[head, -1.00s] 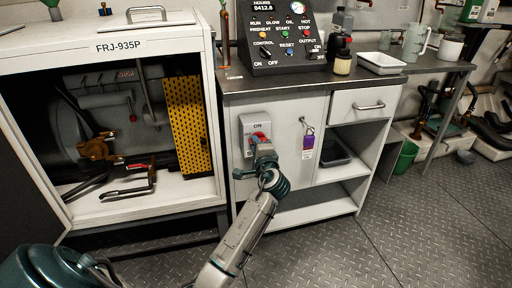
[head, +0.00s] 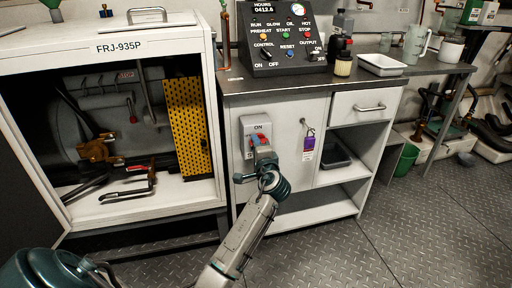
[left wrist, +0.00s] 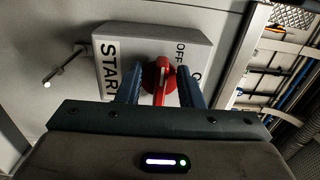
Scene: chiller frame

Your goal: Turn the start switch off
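The start switch (head: 257,128) is a light box on the cabinet front, with ON at its top in the head view. Its red knob (left wrist: 160,78) shows close up in the left wrist view, between the fingers. The knob's grip bar stands roughly upright in that view, its pale mark at the upper end, near the word OFF. My left gripper (left wrist: 161,88) is open, one blue finger on each side of the grip bar, with a gap visible on both sides. It also shows at the switch in the head view (head: 257,142). My right gripper is not in view.
A key with a purple tag (head: 309,142) hangs just right of the switch. The control panel (head: 283,40) stands on the counter above. An open enclosure (head: 150,45) labelled FRJ-935P is on the left. The floor in front is clear.

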